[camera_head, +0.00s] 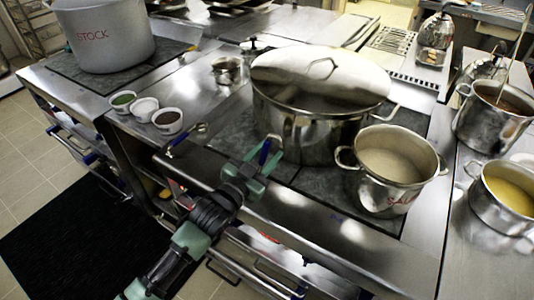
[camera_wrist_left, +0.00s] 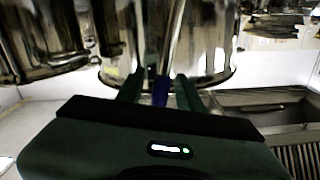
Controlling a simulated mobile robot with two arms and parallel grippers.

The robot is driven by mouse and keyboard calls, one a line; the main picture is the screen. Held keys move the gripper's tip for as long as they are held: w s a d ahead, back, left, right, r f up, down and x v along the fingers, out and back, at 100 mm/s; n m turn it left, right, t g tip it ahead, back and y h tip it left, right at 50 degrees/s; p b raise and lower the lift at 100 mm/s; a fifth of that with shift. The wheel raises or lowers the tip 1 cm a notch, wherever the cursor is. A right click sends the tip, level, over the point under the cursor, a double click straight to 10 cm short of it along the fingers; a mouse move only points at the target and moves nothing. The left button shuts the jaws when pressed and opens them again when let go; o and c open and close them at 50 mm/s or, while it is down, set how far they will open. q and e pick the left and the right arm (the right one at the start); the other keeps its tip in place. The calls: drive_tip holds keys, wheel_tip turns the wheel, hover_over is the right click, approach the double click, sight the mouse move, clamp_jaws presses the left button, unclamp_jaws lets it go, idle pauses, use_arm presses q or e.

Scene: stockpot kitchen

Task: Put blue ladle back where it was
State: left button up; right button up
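My left gripper (camera_head: 258,166) reaches in over the front of the stove, in front of the big lidded pot. A blue handle (camera_head: 265,150), which looks like that of the blue ladle, stands tilted between its fingers. In the left wrist view the blue handle (camera_wrist_left: 160,91) shows between the two green fingers of my left gripper (camera_wrist_left: 163,85), which look closed in around it. The ladle's bowl cannot be made out against the shiny pot. A second small ladle (camera_head: 201,128) with a dark blue handle lies near the counter's front edge. My right gripper is not in view.
The big lidded pot (camera_head: 300,135) is close behind the gripper. A smaller pot (camera_head: 391,190) stands to its right. Three small bowls (camera_head: 167,122) are at the left. Pots of soup (camera_head: 504,190) stand at the right. A grey stock pot (camera_head: 105,45) is far left.

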use_arm(q)
drive_tip(key=shift+r, duration=0.1)
drive_tip(key=shift+r, duration=0.1)
drive_tip(key=b+v, duration=0.2)
drive_tip(key=v, duration=1)
